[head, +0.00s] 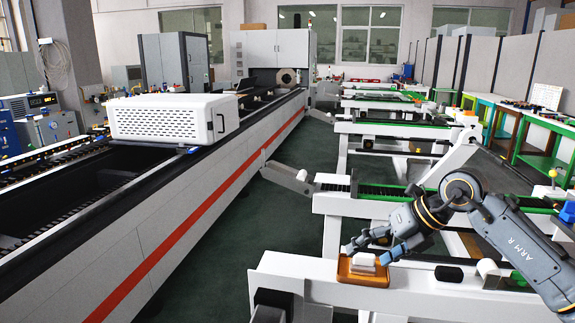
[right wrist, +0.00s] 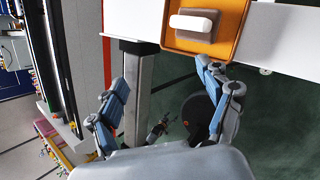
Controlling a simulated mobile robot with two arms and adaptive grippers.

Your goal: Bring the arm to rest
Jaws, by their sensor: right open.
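My right arm (head: 515,245) reaches in from the right in the head view. Its gripper (head: 366,250) is open, with blue-grey fingers spread beside a small orange tray (head: 362,280) on the near white rack beam. A white block (head: 364,259) lies on a grey pad in the tray. In the right wrist view the open gripper (right wrist: 163,78) has nothing between its fingers. The tray (right wrist: 190,48) and white block (right wrist: 192,22) show beyond the fingertips at the top. Contact between fingers and tray cannot be told. My left gripper is not seen in the head view.
The white loading rack (head: 425,298) lies under and around my right arm. A long white machine (head: 200,215) with a red stripe runs along the left, with a white vented box (head: 165,118) on it. Green floor (head: 245,240) is clear between them. Green-framed benches (head: 540,138) stand at right.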

